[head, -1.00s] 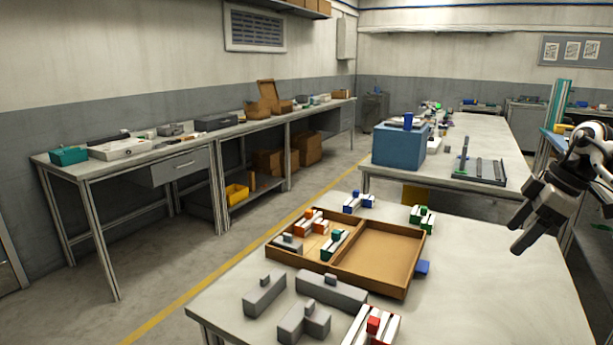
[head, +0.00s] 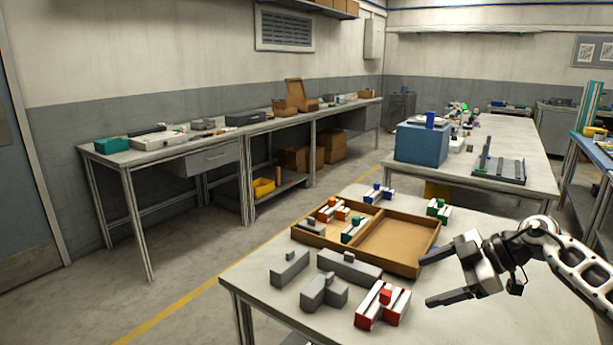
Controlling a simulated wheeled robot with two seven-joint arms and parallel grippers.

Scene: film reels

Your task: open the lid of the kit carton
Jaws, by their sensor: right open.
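My right gripper (head: 432,279) is open and empty, its two fingers pointing left over the near table, just beside the right front corner of a brown two-compartment box (head: 401,268). That box has no lid over it; its left compartment holds several small coloured and grey parts, and its right one is empty. A brown cardboard carton (head: 298,104) with a raised flap stands far off on the wall bench. I cannot tell for sure which of these is the kit carton. My left gripper is out of view.
Grey blocks (head: 348,265) and a red-and-white part (head: 383,305) lie in front of the box on the near table (head: 470,325). A blue bin (head: 421,144) stands on the table behind. The near table's right side is bare around my right arm.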

